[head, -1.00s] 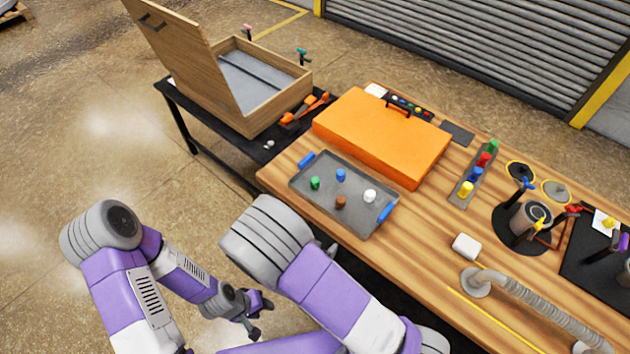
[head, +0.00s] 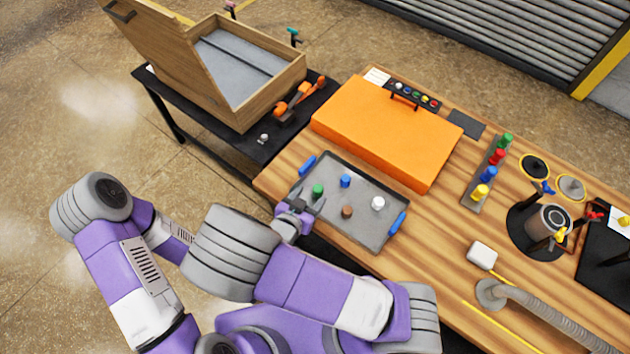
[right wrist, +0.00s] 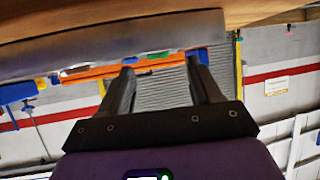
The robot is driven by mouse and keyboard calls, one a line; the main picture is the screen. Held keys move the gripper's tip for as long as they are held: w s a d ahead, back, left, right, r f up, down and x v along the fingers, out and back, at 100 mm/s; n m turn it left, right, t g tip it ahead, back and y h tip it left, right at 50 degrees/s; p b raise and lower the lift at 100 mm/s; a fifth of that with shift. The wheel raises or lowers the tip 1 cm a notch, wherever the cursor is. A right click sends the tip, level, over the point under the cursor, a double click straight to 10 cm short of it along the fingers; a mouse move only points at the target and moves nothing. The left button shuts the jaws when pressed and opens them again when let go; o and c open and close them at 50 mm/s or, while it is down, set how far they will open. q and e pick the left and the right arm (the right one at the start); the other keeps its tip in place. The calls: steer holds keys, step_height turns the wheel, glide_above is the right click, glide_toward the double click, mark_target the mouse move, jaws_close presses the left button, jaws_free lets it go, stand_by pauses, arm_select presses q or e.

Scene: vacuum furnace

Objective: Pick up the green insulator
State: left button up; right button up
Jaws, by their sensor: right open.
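The green insulator (head: 318,190) stands upright in the grey tray (head: 372,238), near its left side. Blue (head: 345,181), brown (head: 347,212) and white (head: 378,203) pieces stand in the same tray. My right gripper (head: 309,204) is open at the tray's near left edge, just short of the green insulator, with nothing visibly held. In the right wrist view its two fingers (right wrist: 162,82) are spread. A small green patch (right wrist: 160,56) shows between them, partly cut off by the grey edge above. My left gripper is hidden behind my right arm.
An orange case (head: 385,130) lies just behind the tray. A rack (head: 480,190) with several coloured pieces, including another green one (head: 506,139), stands to the right. An open wooden box (head: 260,95) sits on the black side table. A white block (head: 482,255) lies at right.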

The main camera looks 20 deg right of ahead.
mark_target(317, 189)
steer(key=shift+w+d+f, duration=0.1)
steer(key=shift+d+f, duration=0.2)
steer(key=shift+d, duration=0.05)
steer(key=shift+w+d+f+b, duration=0.15)
steer(key=shift+w+d+b, duration=0.05)
steer(key=shift+d+b, duration=0.1)
steer(key=b+x, duration=0.1)
steer(key=x, duration=0.2)
steer(key=shift+w+d+f, duration=0.1)
steer(key=shift+w+f, duration=0.05)
steer(key=shift+w, duration=0.25)
steer(key=shift+w+d, duration=0.15)
steer(key=shift+d, duration=0.05)
arm_select(q)
steer(key=shift+s+f, duration=0.2)
steer(key=shift+f, duration=0.3)
steer(key=shift+s+f, duration=0.15)
steer(key=shift+f, duration=0.3)
arm_select(e)
steer(key=shift+c, duration=0.4)
jaws_close()
